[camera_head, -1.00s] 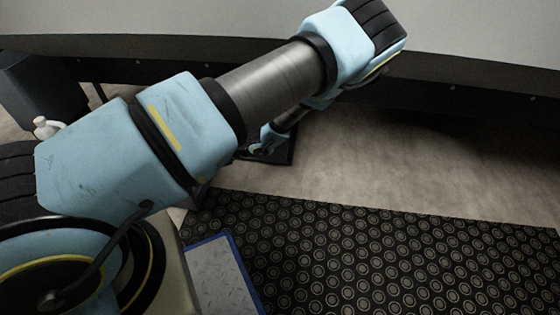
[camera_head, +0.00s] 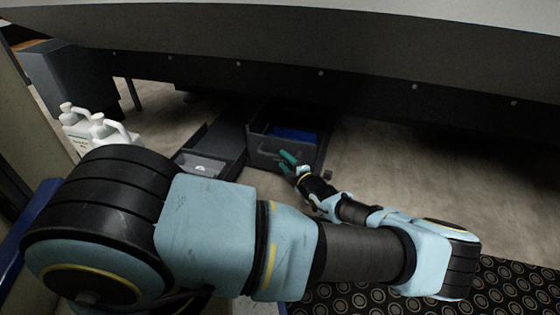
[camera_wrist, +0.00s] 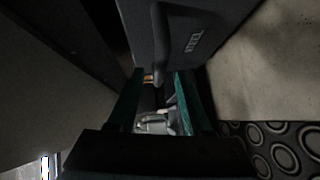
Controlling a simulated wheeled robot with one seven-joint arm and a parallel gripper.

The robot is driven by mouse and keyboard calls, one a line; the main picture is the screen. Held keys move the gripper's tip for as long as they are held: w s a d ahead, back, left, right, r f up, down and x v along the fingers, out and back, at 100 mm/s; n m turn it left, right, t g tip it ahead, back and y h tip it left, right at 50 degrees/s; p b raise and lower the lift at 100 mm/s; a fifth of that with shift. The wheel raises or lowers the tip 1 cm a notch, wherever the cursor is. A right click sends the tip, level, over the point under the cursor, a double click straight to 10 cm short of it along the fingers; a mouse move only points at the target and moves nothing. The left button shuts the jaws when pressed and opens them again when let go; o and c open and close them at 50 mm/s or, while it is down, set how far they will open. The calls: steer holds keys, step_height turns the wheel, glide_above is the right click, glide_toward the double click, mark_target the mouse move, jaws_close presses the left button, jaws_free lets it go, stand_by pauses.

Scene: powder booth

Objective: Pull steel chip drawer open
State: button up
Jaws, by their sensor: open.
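A dark grey drawer (camera_head: 262,159) stands on the floor under the machine, with something blue inside. Its grey front (camera_wrist: 185,15) fills the top of the wrist view, with a bar handle (camera_wrist: 160,40) and a small label too small to read. I cannot tell from the label whether this is the steel chip drawer. My gripper (camera_head: 287,163) has green fingers and is at the drawer's front. In the wrist view my gripper (camera_wrist: 160,76) is open, its fingers spread with the handle just beyond the tips. Nothing is held between the fingers.
A second dark, low open tray (camera_head: 228,140) lies left of the drawer. White jugs (camera_head: 108,130) stand at the left. The machine's underside (camera_head: 350,80) hangs low over the drawers. A patterned black mat (camera_head: 510,285) lies at lower right, with bare floor between.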

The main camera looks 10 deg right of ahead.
mark_target(279, 156)
steer(key=shift+b+x, duration=0.6)
steer(key=shift+x, duration=1.55)
steer(key=shift+c, duration=0.2)
jaws_close()
steer(key=shift+s, duration=0.1)
